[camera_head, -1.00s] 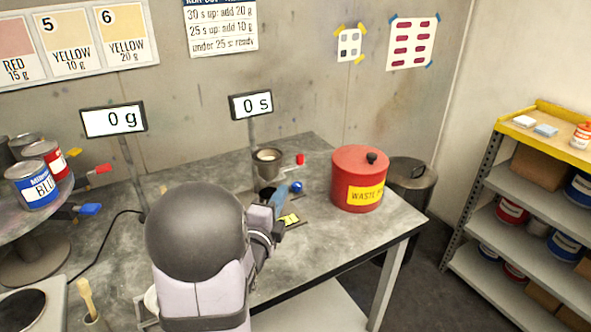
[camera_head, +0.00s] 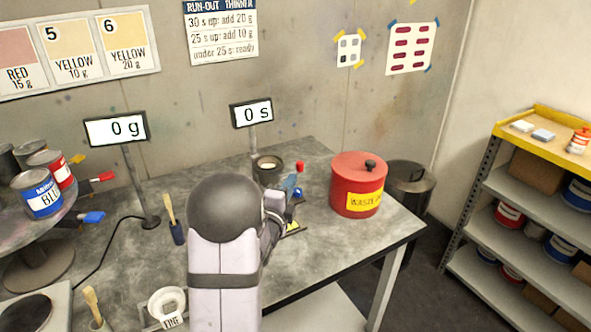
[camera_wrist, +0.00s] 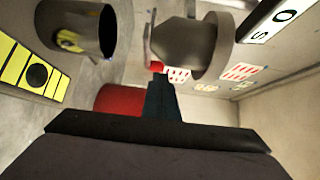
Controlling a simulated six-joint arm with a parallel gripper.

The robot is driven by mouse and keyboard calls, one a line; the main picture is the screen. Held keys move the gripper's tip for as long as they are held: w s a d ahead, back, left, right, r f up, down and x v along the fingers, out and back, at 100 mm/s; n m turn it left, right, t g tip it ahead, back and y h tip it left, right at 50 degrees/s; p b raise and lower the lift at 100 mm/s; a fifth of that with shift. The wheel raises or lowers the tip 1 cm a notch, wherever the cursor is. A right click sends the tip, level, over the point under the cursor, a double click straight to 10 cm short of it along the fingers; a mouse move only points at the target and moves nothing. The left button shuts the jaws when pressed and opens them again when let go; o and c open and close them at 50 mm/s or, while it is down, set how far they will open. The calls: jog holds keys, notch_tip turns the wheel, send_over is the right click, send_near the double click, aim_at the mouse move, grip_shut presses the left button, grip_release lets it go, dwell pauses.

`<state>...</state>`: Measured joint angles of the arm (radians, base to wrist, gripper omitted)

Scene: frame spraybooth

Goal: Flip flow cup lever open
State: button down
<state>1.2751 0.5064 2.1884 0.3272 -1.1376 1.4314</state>
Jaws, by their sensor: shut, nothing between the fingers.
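The grey flow cup (camera_head: 268,168) stands at the back of the bench under the "0 s" display. Its red lever tip (camera_head: 300,166) shows just right of it. In the wrist view the flow cup (camera_wrist: 195,45) appears turned sideways, with the red lever tip (camera_wrist: 157,66) at its lower left. My gripper (camera_head: 291,184) is shut and empty, with its tips close below the lever tip. In the wrist view my gripper (camera_wrist: 153,78) covers part of the lever area, and I cannot tell whether it touches. A grey metal cup (camera_wrist: 75,25) is at the upper left there.
The red waste bin (camera_head: 358,186) stands close right of my gripper; it also shows in the wrist view (camera_wrist: 120,100). The timer display (camera_head: 251,112) is behind the flow cup. A brush in a holder (camera_head: 177,232) stands left of my arm. Bench between them is clear.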

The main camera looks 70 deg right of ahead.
aim_at(302, 164)
jog(key=shift+d+p, duration=0.9)
jog(key=shift+d, duration=1.75)
jog(key=shift+s+d+f+b, duration=0.1)
jog(key=shift+b, duration=0.2)
jog(key=shift+s+d+f+n+t+b, duration=0.1)
jog(key=shift+d+n+t+b, duration=0.2)
jog(key=shift+t+b, duration=0.2)
jog(key=shift+s+d+n+t+b, duration=0.15)
jog(key=shift+n+t+b, duration=0.2)
jog(key=shift+b, duration=0.2)
jog(key=t+b, duration=0.1)
jog(key=d+n+t, duration=0.1)
jog(key=shift+d+n+t+y+b, duration=0.2)
jog(key=shift+n+t+y+b, duration=0.1)
jog(key=shift+t+b, duration=0.1)
jog(key=shift+s+b+x, duration=0.2)
jog(key=shift+b+x, duration=0.65)
jog(key=shift+x, duration=0.6)
jog(key=shift+d+r, duration=0.1)
jog(key=shift+r, duration=0.2)
jog(key=shift+r, duration=0.2)
